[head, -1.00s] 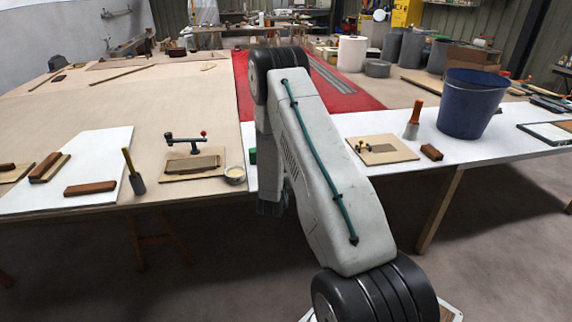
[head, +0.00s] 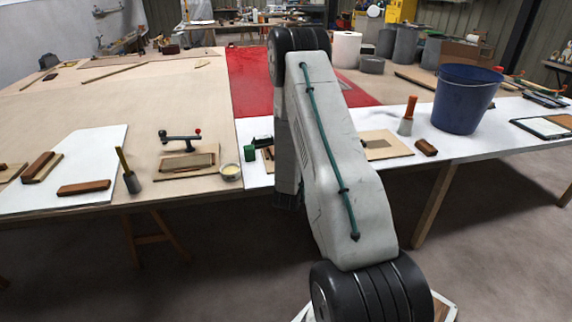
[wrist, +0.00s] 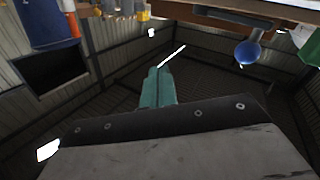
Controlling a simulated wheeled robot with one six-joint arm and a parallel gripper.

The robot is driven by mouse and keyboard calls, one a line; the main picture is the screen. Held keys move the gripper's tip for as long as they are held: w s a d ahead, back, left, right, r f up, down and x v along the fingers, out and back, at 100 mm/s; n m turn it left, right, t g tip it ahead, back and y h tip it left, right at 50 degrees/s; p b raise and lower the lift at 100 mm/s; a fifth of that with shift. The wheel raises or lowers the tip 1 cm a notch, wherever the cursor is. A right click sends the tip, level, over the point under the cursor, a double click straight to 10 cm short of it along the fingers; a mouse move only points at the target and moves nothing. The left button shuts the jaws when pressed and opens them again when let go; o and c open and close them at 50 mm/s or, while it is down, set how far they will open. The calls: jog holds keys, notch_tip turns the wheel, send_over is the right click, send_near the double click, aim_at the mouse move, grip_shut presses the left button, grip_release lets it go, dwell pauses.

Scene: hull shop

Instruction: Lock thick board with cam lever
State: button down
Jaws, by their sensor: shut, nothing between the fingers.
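A dark lever with a red ball knob (head: 180,136) stands at the back of a light wooden base plate on the bench, left of my arm in the head view. A grey-brown board (head: 187,162) lies flat on that plate in front of the lever. I cannot tell whether the lever touches it. My gripper shows in the wrist view as closed teal fingers (wrist: 157,88) with nothing between them. In the head view my forearm hides most of the hand, which hangs near the bench's front edge, right of the lever fixture.
A second wooden plate (head: 388,150) is partly hidden behind my arm. A small cream-filled bowl (head: 230,172), a green item (head: 249,153) and a brush (head: 130,174) stand near the front edge. A blue bucket (head: 465,98) and an orange-handled brush (head: 408,115) stand right.

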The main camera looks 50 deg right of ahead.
jog(key=s+d+r+n+t+y, duration=0.4)
jog(key=s+d+r+t+y, duration=0.1)
jog(key=s+d+r+y, duration=0.15)
jog(key=a+f+n+y, duration=0.4)
jog(key=a+f+y, duration=0.1)
jog(key=a+y, duration=0.45)
jog(key=shift+t, duration=0.4)
jog(key=x, duration=1.2)
jog(key=shift+w+r, duration=0.15)
jog(key=shift+w, duration=0.05)
